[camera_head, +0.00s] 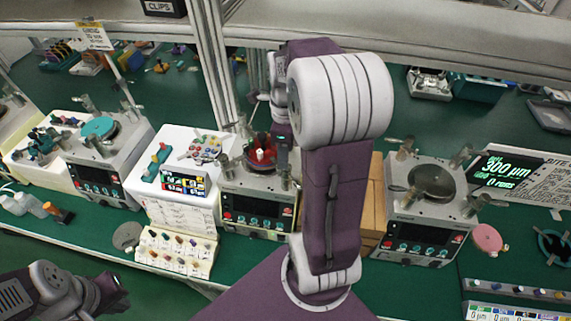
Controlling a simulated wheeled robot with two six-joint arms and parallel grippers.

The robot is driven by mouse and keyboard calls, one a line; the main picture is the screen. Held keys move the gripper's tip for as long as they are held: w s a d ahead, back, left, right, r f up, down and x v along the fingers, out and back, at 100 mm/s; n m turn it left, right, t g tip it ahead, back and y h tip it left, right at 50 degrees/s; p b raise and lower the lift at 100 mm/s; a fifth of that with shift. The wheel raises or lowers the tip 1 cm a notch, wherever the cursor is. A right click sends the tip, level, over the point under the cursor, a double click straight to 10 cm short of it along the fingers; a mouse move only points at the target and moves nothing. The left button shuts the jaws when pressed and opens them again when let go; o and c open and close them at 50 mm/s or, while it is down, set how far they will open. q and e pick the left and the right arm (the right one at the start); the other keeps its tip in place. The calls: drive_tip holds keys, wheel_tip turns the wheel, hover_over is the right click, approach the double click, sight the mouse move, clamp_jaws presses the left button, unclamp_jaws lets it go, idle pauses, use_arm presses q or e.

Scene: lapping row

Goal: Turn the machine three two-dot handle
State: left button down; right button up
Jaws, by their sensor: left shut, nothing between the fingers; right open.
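My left gripper (114,296) is shut and empty at lower left, off the bench.
A white stand with colored labels (184,183) and a rack of small pegs (176,252) lie left of the middle machine. A pink disc (487,238) is beside the right machine. A metal post (214,75) rises behind the middle machine. A display sign (505,171) stands far right.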

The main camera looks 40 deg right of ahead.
sight(290, 178)
wheel_tip(290, 178, down, 7)
drive_tip(key=shift+d+r, duration=0.1)
drive_tip(key=shift+r, duration=0.05)
drive_tip(key=shift+c, duration=0.4)
clamp_jaws()
idle(1.1)
